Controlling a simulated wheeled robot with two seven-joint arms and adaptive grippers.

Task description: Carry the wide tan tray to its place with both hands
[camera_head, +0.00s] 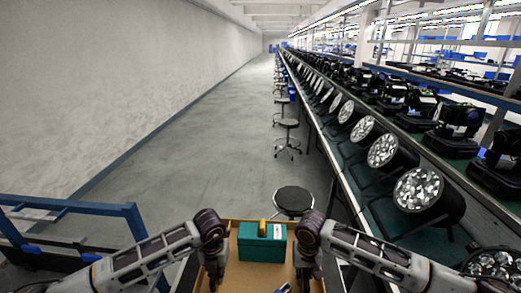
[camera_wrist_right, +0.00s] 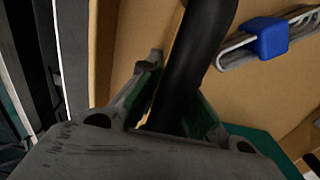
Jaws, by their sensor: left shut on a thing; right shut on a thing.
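The wide tan tray (camera_head: 232,275) is at the bottom middle of the head view, its near part cut off by the frame edge. My left gripper (camera_head: 213,278) is at the tray's left side and my right gripper (camera_head: 305,277) at its right side, both shut. In the right wrist view the fingers (camera_wrist_right: 170,95) close around a black bar-shaped handle (camera_wrist_right: 200,45) beside the tan tray wall and floor (camera_wrist_right: 270,85). The left grip point is hidden by the gripper itself. A teal box (camera_head: 262,246) with a yellow handle sits in the tray; its teal corner shows in the right wrist view (camera_wrist_right: 265,145).
A blue and grey item (camera_wrist_right: 266,38) lies in the tray. A black round stool (camera_head: 293,199) stands just beyond it. A long bench with par cans (camera_head: 418,188) runs along the right. A blue-railed frame (camera_head: 70,207) is at the left. The grey floor (camera_head: 190,165) ahead is open.

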